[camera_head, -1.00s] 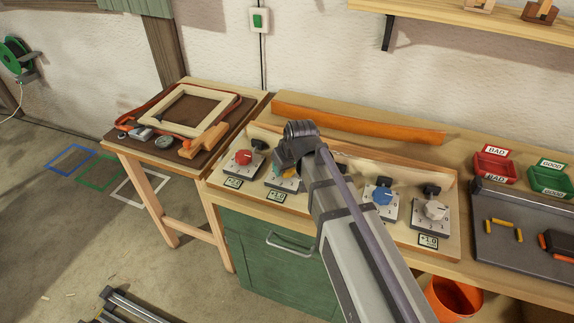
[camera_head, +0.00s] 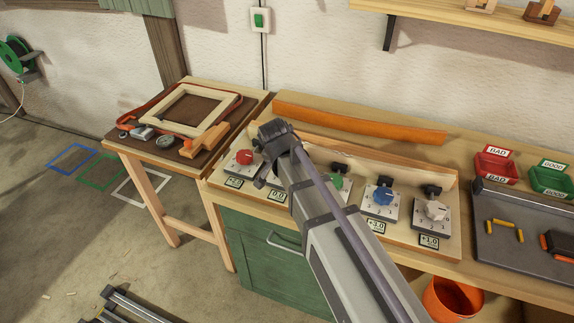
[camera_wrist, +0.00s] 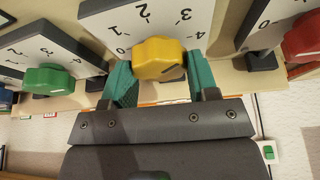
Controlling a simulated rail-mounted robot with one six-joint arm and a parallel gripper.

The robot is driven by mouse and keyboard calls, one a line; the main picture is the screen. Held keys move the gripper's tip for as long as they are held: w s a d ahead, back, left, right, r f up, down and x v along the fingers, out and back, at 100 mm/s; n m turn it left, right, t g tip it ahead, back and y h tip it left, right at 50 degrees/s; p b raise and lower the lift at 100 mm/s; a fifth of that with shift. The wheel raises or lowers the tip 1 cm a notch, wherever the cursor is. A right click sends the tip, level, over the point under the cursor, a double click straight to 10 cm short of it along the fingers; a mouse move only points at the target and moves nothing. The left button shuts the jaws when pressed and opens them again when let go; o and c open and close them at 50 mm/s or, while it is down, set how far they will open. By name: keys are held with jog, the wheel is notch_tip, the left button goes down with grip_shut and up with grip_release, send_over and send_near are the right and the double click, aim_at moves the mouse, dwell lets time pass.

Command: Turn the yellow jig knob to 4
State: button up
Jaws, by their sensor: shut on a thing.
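The yellow knob (camera_wrist: 159,59) sits on its white dial plate (camera_wrist: 150,20) in the wrist view, with the numbers 0 to 4 around it. My gripper (camera_wrist: 160,80) has its two teal fingers on either side of the knob and is shut on it. A dark mark shows on the knob's lower right front; which number it points to I cannot tell for sure. In the head view my gripper (camera_head: 268,172) is over the jig row and hides the yellow knob. A display (camera_head: 276,198) below it appears to read 0.0.
Close beside are a red knob (camera_head: 244,157) to the left and a green knob (camera_head: 338,182) to the right. Blue (camera_head: 383,196) and white (camera_head: 435,210) knobs follow. An orange lath (camera_head: 360,122) lies behind. Red and green bins stand at the right.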

jog(key=m+g+h, duration=0.1)
jog(key=m, duration=0.3)
jog(key=shift+w+a+m, duration=0.1)
jog(key=shift+m, duration=0.2)
jog(key=shift+m+g+h, duration=0.5)
jog(key=shift+m+g, duration=0.2)
jog(key=shift+m, duration=1.1)
jog(key=o, duration=0.9)
jog(key=p+v, duration=1)
jog(key=shift+a+r, duration=0.15)
jog(key=shift+r, duration=0.25)
